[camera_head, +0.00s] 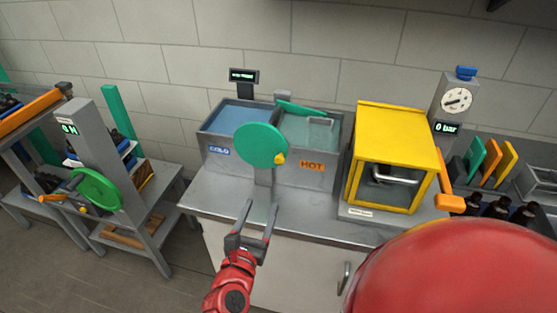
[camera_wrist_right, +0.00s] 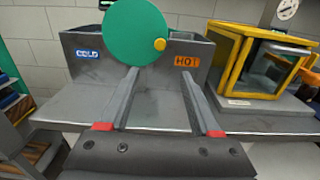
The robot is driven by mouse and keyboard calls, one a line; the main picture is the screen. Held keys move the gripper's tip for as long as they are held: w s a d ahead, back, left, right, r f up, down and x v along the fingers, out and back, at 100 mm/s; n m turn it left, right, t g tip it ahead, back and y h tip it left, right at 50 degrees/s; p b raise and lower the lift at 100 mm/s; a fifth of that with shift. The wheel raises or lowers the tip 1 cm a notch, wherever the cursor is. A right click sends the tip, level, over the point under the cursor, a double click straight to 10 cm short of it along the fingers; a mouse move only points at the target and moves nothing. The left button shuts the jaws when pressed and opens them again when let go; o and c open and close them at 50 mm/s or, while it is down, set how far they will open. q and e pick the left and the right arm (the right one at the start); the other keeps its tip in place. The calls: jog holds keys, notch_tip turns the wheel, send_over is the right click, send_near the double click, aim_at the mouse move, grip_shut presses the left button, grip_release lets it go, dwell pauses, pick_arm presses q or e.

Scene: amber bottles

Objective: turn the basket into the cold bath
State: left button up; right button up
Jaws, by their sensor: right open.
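The cold bath (camera_head: 222,147) is the left tank on the steel bench, with blue water and a blue COLD label. The hot bath (camera_head: 312,172) is joined to its right, with an orange HOT label. A green disc (camera_head: 260,144) with a yellow knob (camera_head: 279,159) stands on a post in front of the two tanks. The basket (camera_head: 320,122) seems to be the grey frame in the hot bath beside a green arm; its contents are unclear. My right gripper (camera_head: 259,206) is open and empty in front of the bench, below the disc. It also shows in the right wrist view (camera_wrist_right: 163,100). My left gripper is not visible.
A yellow-framed box (camera_head: 393,115) with a handle stands right of the baths. A pressure gauge (camera_head: 456,101), colored plates and dark bottles (camera_head: 497,208) are further right. A rack with a green wheel (camera_head: 97,190) stands left. Bare bench lies before the baths.

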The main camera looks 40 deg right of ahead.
aim_at(279, 162)
jog(key=p+x, duration=0.5)
jog(key=x, duration=1)
jog(key=shift+w+d+r+p, duration=0.1)
jog(key=shift+d+r+p, duration=0.1)
jog(key=shift+p, duration=0.1)
jog(key=shift+w+d+f, duration=0.2)
jog(key=shift+w+d, duration=0.05)
jog(key=shift+d, duration=0.05)
grip_shut()
dwell(0.6)
